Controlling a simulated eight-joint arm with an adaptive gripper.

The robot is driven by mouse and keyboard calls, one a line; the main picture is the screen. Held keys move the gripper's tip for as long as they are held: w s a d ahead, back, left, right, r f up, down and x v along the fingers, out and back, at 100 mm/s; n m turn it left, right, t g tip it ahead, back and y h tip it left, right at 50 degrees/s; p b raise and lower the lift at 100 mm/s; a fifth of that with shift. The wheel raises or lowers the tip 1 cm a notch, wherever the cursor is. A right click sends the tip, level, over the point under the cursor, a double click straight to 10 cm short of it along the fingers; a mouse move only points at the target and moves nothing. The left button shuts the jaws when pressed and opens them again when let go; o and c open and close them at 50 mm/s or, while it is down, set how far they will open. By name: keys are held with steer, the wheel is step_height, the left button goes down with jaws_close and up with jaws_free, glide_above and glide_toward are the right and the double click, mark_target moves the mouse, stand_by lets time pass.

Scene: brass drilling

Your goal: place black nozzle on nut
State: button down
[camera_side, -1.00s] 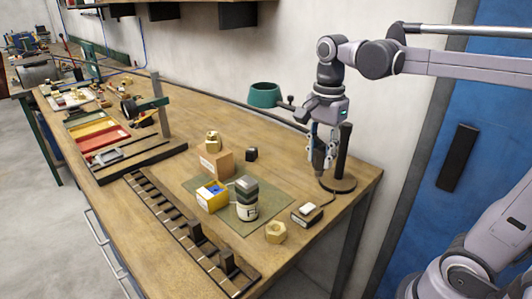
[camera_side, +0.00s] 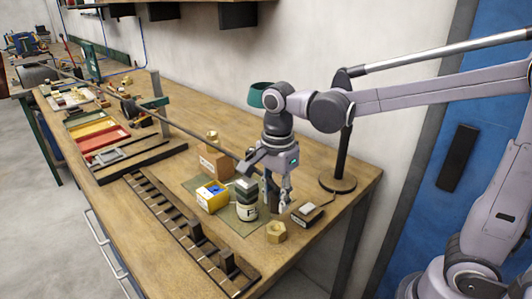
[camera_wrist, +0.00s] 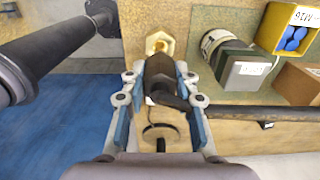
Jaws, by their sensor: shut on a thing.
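My gripper (camera_side: 278,208) is low over the front right of the bench, pointing down. In the wrist view my gripper (camera_wrist: 161,83) is shut on the black nozzle (camera_wrist: 163,76), which sits between the two fingers. The brass hex nut (camera_side: 276,231) lies on the bench just in front of the fingertips in the side view. In the wrist view the nut (camera_wrist: 159,42) shows just beyond the nozzle's end and is partly covered by it. I cannot tell the gap between them. The nozzle is not clear in the side view.
A white-and-grey jar (camera_side: 246,205) and a yellow box (camera_side: 212,196) stand on the green mat close left of my gripper. A small dark box (camera_side: 307,214) is right beside it. A round-based stand (camera_side: 338,181) is behind. A slotted rail (camera_side: 185,225) lies left.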

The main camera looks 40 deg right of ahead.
mark_target(276, 208)
steer(key=shift+f, duration=1.75)
steer(key=shift+f, duration=0.15)
steer(key=c, duration=1)
jaws_free()
